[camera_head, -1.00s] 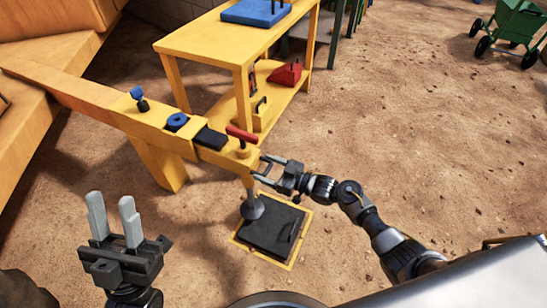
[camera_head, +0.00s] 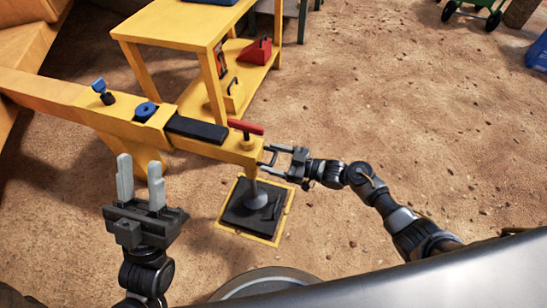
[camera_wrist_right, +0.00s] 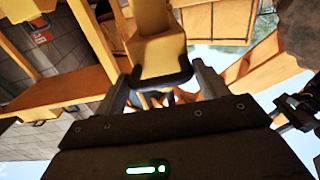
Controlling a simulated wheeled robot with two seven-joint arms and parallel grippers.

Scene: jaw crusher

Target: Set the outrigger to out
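The outrigger is a yellow beam (camera_head: 60,98) running from the left, with a black inner section (camera_head: 196,129) showing between its sleeve and its yellow end piece. The end piece carries a red handle (camera_head: 246,126) and a grey jack foot (camera_head: 257,196) above a black pad (camera_head: 240,215) in a yellow frame. My right gripper (camera_head: 268,160) is at the beam's outer end. In the right wrist view its fingers lie on both sides of a black grab handle (camera_wrist_right: 160,81), apparently clamped on it. My left gripper (camera_head: 141,172) is open and empty, in front of the beam.
A blue-topped pin (camera_head: 102,90) and a blue ring knob (camera_head: 146,110) sit on the beam. A yellow table (camera_head: 170,25) with a red block (camera_head: 257,51) on its lower shelf stands behind.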

